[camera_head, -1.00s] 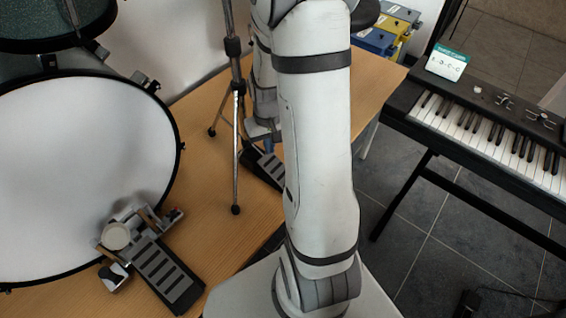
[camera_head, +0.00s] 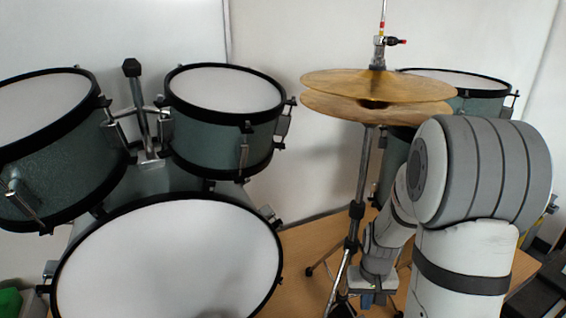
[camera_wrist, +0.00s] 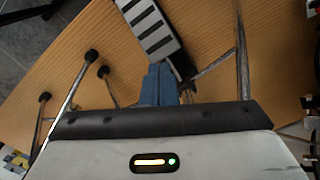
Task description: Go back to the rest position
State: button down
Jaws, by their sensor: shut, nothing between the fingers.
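My gripper (camera_wrist: 159,84) shows in the wrist view as two blue fingers pressed together, with nothing between them. It points down over the wooden platform (camera_wrist: 215,40), near a black-and-grey foot pedal (camera_wrist: 148,28). In the head view my gripper (camera_head: 374,298) hangs low on the right, beside the legs of the hi-hat stand (camera_head: 357,212). My arm is bent, with its large grey-and-white joint raised in front of the rear drum. I cannot tell the exact gap between gripper and stand.
A hi-hat cymbal pair (camera_head: 375,88) stands above the gripper. A bass drum (camera_head: 170,262) and two toms (camera_head: 225,88) fill the left. Another drum (camera_head: 480,82) stands behind my arm. Stand legs (camera_wrist: 68,100) spread close by. Dark floor (camera_wrist: 30,45) lies beyond the platform edge.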

jog(key=s+a+r+n+t, duration=0.1)
jog(key=s+a+r, duration=0.4)
jog(key=r, duration=0.3)
jog(key=s+a+r+t, duration=0.1)
jog(key=s+a+r, duration=0.4)
jog(key=s+r, duration=0.2)
jog(key=shift+s+r+n+t, duration=0.15)
jog(key=shift+r+n+t, duration=0.2)
jog(key=shift+r, duration=0.55)
